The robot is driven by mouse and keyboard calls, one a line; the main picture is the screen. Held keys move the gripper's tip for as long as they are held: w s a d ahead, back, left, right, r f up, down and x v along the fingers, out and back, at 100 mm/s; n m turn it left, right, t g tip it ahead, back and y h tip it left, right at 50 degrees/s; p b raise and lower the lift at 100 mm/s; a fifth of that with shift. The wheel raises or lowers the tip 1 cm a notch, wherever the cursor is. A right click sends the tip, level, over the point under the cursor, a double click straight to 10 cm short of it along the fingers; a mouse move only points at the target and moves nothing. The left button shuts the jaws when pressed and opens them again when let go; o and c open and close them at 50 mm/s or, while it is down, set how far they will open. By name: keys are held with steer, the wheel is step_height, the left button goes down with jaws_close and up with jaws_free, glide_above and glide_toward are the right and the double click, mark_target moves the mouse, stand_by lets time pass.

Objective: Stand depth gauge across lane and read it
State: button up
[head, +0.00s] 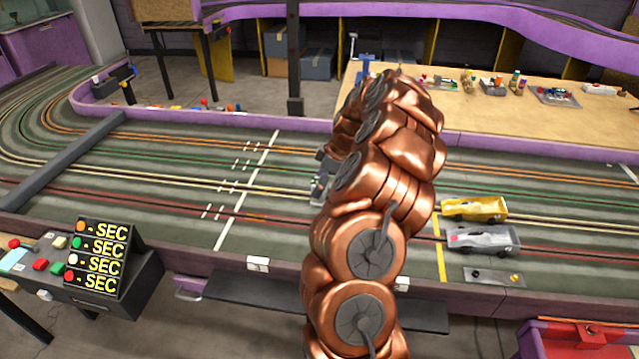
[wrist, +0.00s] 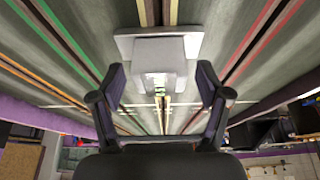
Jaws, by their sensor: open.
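The depth gauge (wrist: 160,52), a light grey block on a wider flat base, stands on the track in the wrist view. Its base lies across the pale lane (wrist: 160,12), with lane strips showing on both sides of it. A small greenish display shows on its near face; I cannot make out a reading. My gripper (wrist: 161,80) is open, one finger to each side of the gauge's near end, with gaps visible. In the head view my arm hides most of this spot; a small grey shape (head: 318,189) beside it is probably the gauge.
Yellow (head: 474,208) and silver (head: 483,239) slot cars stand right of my arm. A grey bar (head: 65,160) crosses the track at left. A lap-timer box (head: 100,260) stands front left. A workbench (head: 500,120) with small items is behind. The lanes left of my arm are mostly clear.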

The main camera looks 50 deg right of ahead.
steer(key=b+v, duration=0.1)
steer(key=v, duration=1.1)
steer(key=w+a+r+g, duration=0.1)
steer(key=a+r, duration=0.1)
steer(key=a, duration=0.6)
steer(key=w+a+r, duration=0.1)
steer(key=a+r, duration=0.2)
steer(key=a, duration=0.5)
steer(key=s+a+g, duration=0.1)
steer(key=s+a, duration=0.2)
steer(key=a, duration=0.5)
steer(key=s+a+g, duration=0.1)
steer(key=s+a, duration=0.2)
steer(key=a, duration=0.4)
steer(key=s+a+f+m+g+h, duration=0.1)
steer(key=s+a+f+m, duration=0.1)
steer(key=s, duration=0.5)
steer(key=s+a+f+m, duration=0.2)
steer(key=s+a, duration=0.2)
steer(key=s, duration=0.4)
steer(key=s+a+f+m+g+h, duration=0.1)
steer(key=s+a+f+m, duration=0.1)
steer(key=s, duration=0.5)
steer(key=shift+s+a+f+m+g+h, duration=0.15)
steer(key=shift+a+m+g+h, duration=0.15)
steer(key=shift+a+m, duration=0.25)
